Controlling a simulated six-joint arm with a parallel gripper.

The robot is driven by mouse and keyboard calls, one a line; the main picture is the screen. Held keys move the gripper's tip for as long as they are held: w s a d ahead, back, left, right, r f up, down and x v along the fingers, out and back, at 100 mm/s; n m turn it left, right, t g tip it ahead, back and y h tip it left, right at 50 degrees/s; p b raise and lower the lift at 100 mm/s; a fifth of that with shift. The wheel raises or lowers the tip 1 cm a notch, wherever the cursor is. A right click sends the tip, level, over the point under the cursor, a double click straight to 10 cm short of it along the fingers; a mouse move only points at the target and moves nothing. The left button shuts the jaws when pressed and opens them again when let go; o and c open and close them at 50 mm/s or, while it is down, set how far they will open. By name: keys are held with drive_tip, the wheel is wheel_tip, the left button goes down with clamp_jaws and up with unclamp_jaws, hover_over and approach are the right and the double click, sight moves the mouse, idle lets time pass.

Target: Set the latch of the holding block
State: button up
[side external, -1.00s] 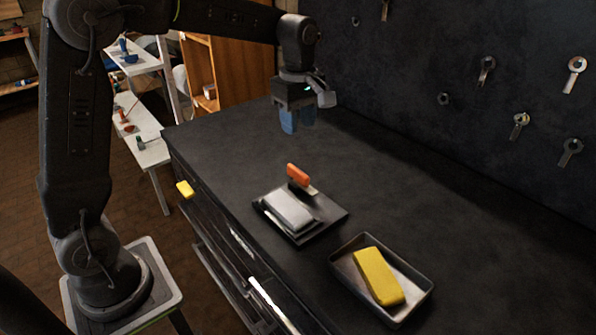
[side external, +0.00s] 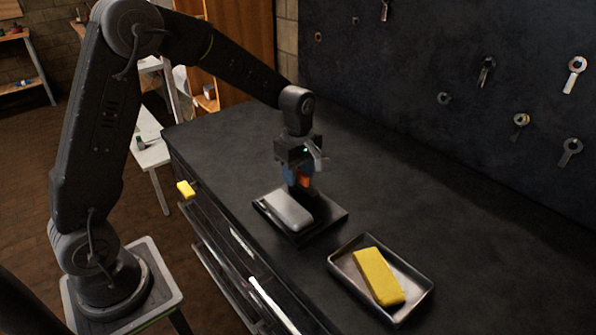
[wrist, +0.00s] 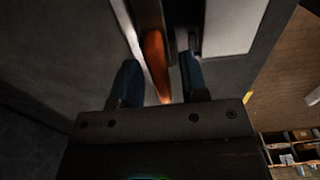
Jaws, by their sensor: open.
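The holding block is a dark base plate (side external: 332,212) on the bench with a light grey slab (side external: 288,211) lying on it. Its orange latch handle (side external: 304,181) stands at the plate's far side, partly hidden by my gripper (side external: 297,179). My gripper points down, open, with its blue fingers low around the handle. In the wrist view the orange handle (wrist: 154,52) lies between the two fingers of my gripper (wrist: 158,72), with a visible gap on the right side. Contact on the left side cannot be told. Part of the slab (wrist: 230,25) shows to the right.
A metal tray (side external: 418,296) holding a yellow block (side external: 379,276) stands at the front right of the plate. A small yellow block (side external: 186,189) is at the bench's left edge. Tools hang on the dark back wall. The bench (side external: 450,220) right of the plate is clear.

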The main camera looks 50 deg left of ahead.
clamp_jaws()
idle(0.3)
drive_tip(key=shift+m, duration=0.3)
drive_tip(key=m, duration=1.3)
drive_tip(key=shift+m, duration=2.1)
drive_tip(key=shift+r, duration=0.1)
